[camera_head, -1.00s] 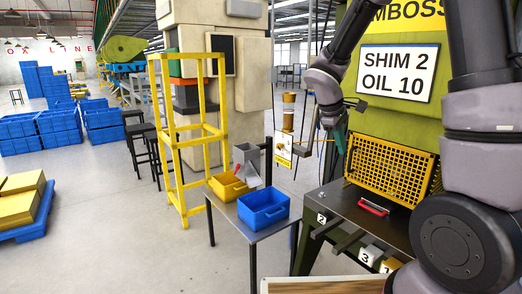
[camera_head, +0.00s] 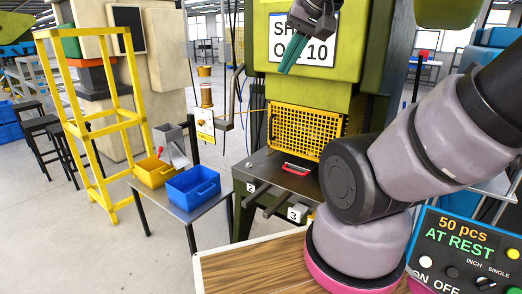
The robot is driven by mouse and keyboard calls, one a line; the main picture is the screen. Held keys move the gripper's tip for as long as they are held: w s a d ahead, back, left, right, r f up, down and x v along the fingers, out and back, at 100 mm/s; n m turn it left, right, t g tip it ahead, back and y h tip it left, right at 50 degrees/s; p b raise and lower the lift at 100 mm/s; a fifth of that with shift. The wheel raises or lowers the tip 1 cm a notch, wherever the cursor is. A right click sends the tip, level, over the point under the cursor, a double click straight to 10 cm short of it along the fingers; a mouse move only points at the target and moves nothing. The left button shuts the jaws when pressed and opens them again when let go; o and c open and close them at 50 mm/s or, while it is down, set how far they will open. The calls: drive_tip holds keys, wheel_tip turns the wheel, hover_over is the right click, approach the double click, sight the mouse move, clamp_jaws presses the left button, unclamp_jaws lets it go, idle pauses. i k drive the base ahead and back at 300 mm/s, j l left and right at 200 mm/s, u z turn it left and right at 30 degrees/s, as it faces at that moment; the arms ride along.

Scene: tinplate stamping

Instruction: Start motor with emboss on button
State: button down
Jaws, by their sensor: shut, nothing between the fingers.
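The control panel (camera_head: 440,240) stands at the lower right in the head view, with a black face and blue frame. It reads "50 pcs AT REST". A pale button (camera_head: 425,261) sits above the label "ON", and a dark button (camera_head: 452,271) above "OFF". The green emboss press (camera_head: 372,70) stands behind, its sign partly covered by my wrist. My gripper (camera_head: 290,54), with teal fingers, is shut and empty in front of that sign, far up and left of the panel.
A yellow mesh guard (camera_head: 303,131) closes the press front above a dark bench with a red handle. A wooden-topped table (camera_head: 240,268) lies in front. Blue (camera_head: 193,187) and yellow (camera_head: 153,172) bins stand on a side table at left.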

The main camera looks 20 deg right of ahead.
sight(425, 261)
drive_tip(key=z, duration=2.3)
drive_tip(key=k+j, duration=0.1)
drive_tip(key=j, duration=0.3)
